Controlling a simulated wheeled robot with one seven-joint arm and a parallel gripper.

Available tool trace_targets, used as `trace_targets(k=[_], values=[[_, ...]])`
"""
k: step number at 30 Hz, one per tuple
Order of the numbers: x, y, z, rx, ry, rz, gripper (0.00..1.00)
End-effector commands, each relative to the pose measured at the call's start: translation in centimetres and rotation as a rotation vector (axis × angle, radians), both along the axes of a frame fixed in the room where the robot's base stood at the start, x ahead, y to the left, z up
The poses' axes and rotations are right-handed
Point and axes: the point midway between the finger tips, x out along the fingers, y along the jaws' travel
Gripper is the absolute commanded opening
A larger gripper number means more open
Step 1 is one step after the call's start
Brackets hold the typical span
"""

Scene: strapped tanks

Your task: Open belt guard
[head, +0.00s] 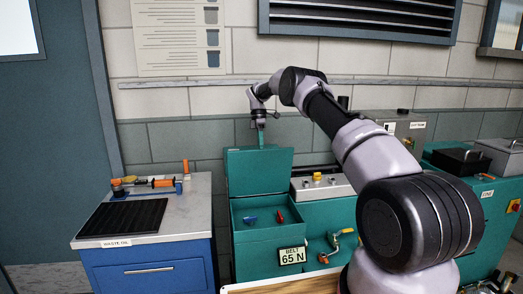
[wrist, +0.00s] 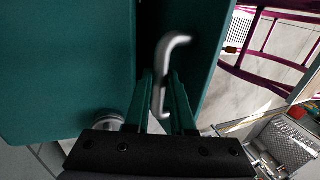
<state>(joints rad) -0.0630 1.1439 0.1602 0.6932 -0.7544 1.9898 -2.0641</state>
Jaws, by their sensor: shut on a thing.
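The belt guard is a teal housing (head: 258,245) with a "BELT 65 N" label (head: 292,256) on its front. Its teal cover (head: 258,173) stands raised above the lower housing in the head view. My gripper (head: 261,140) is at the cover's top edge. In the wrist view, my gripper (wrist: 162,98) is shut on a bent grey metal handle (wrist: 165,55) between teal panels. The handle is hidden in the head view.
A blue cabinet (head: 150,272) with a black ribbed mat (head: 122,217) and tools stands left. A blue lever (head: 250,219) and a red lever (head: 281,216) show below the cover. A brass-coloured valve (head: 335,240) is right of the label. A wall rail runs behind my arm.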

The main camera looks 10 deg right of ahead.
Motion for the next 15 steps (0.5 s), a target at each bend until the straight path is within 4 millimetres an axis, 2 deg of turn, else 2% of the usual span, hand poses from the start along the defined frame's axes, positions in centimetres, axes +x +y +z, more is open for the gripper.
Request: trace_targets(k=[1, 14, 15], values=[[-0.04, -0.14, -0.63, -0.004, 0.008, 0.001, 0.0], [0.0, -0.13, -0.74, -0.004, 0.01, 0.001, 0.0], [-0.01, -0.13, -0.74, -0.004, 0.011, 0.001, 0.38]])
